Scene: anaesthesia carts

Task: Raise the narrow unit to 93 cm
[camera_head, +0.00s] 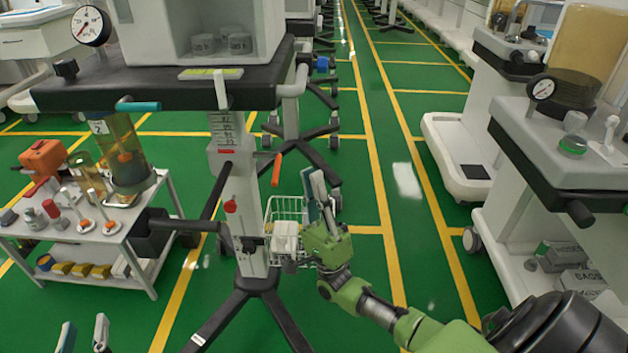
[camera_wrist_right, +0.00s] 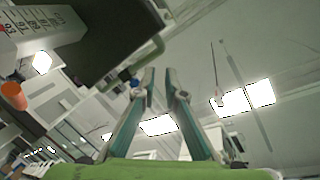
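The narrow unit (camera_head: 168,82) stands on a pale column (camera_head: 248,230) with dark splayed legs. A height scale (camera_head: 223,128) with a red mark below it runs on the column; its numbers are too small to read surely. An orange-tipped lever (camera_head: 277,169) sticks out right of the column, and a red knob (camera_head: 230,206) sits lower. The scale also shows in the right wrist view (camera_wrist_right: 40,18). My right gripper (camera_head: 312,178) is open and empty, pointing up, right of the column and below the unit's dark top. My left gripper (camera_head: 84,328) is open and empty at the bottom left.
A wire basket (camera_head: 286,212) hangs at the column beside my right gripper. A low white table (camera_head: 110,235) with bottles and tools stands left. Another cart (camera_head: 540,125) stands right. Green floor between the rows is clear.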

